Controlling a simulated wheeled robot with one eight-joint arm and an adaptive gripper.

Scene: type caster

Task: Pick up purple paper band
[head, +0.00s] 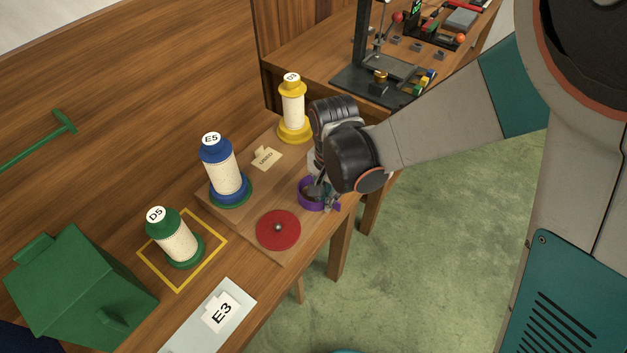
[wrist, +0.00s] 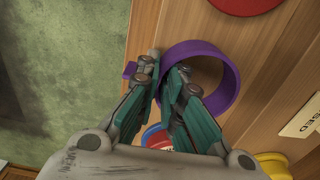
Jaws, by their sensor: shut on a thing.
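The purple paper band (head: 306,187) is an open ring near the front right edge of a wooden board on the table. It also shows in the wrist view (wrist: 228,62), with a small purple tab (wrist: 130,70) at its left. My gripper (head: 325,197) is at the band's near right side. In the wrist view its teal fingers (wrist: 160,82) are shut on the band's wall, one finger inside the ring and one outside. I cannot tell whether the band touches the board or is slightly raised.
A red disc (head: 278,230) lies beside the band on the board (head: 243,213). Blue (head: 222,170), yellow (head: 292,108) and green (head: 174,238) spools stand behind and left. A small card (head: 266,158) is on the board. A green box (head: 80,290) is far left. The table edge drops to green floor.

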